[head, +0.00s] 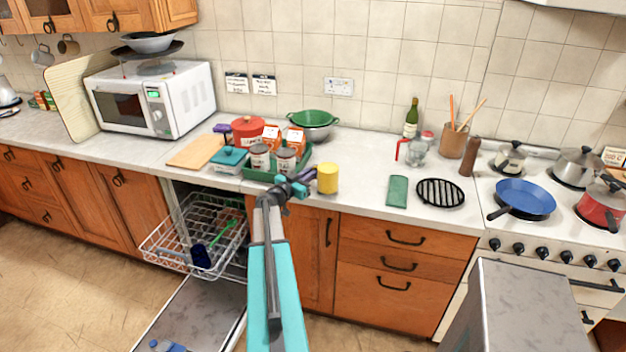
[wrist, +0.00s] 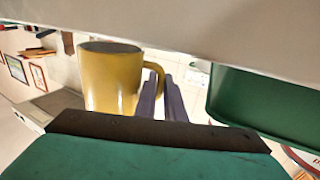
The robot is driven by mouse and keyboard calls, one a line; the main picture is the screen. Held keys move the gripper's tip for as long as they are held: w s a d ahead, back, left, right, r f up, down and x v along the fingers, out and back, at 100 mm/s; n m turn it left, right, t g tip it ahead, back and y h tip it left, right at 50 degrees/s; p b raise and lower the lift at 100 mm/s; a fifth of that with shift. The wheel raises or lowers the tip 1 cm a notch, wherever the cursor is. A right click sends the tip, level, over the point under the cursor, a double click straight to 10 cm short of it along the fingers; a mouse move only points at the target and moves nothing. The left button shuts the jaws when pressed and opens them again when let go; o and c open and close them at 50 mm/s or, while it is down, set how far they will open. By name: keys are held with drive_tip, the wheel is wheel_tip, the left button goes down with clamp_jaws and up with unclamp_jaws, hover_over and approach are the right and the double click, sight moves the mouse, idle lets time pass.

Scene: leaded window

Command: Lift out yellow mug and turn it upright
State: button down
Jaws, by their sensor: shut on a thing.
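The yellow mug (head: 327,180) is at the front edge of the counter, right of the green tray. In the wrist view, which hangs upside down, the mug (wrist: 108,82) has its dark mouth toward the pale worktop at the top of the picture. In the head view its closed yellow base seems to face up, so it looks mouth-down. My gripper (head: 303,184) is left of the mug. Its purple fingers (wrist: 167,102) are shut on the handle (wrist: 155,80). I cannot tell whether the rim touches the counter.
The dishwasher's wire rack (head: 185,232) is pulled out, holding a dark blue item (head: 201,257) and a green-handled one. The green tray (head: 262,175) with tins and cartons is close by my gripper. A green cloth (head: 398,191) lies right; the counter between it and the mug is clear.

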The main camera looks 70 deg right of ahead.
sight(330, 184)
drive_tip(key=shift+r+b, duration=0.3)
drive_tip(key=shift+r, duration=0.1)
drive_tip(key=s+a+b, duration=0.2)
drive_tip(key=s+a, duration=0.1)
drive_tip(key=s+a+r+b, duration=0.1)
drive_tip(key=s+a+b, duration=0.1)
drive_tip(key=s+a, duration=0.1)
drive_tip(key=s+a+r+b, duration=0.1)
drive_tip(key=s+a+b, duration=0.1)
drive_tip(key=s+a, duration=0.1)
drive_tip(key=shift+s+a+r, duration=0.1)
drive_tip(key=shift+a, duration=0.4)
drive_tip(key=shift+r+p, duration=0.2)
drive_tip(key=shift+p, duration=0.3)
drive_tip(key=shift+s+a+p, duration=0.15)
drive_tip(key=shift+p, duration=0.4)
drive_tip(key=s+a+p, duration=0.1)
drive_tip(key=p, duration=0.2)
drive_tip(key=shift+s+a, duration=0.1)
drive_tip(key=shift+a, duration=0.05)
drive_tip(key=shift+p, duration=0.35)
drive_tip(key=shift+a, duration=0.1)
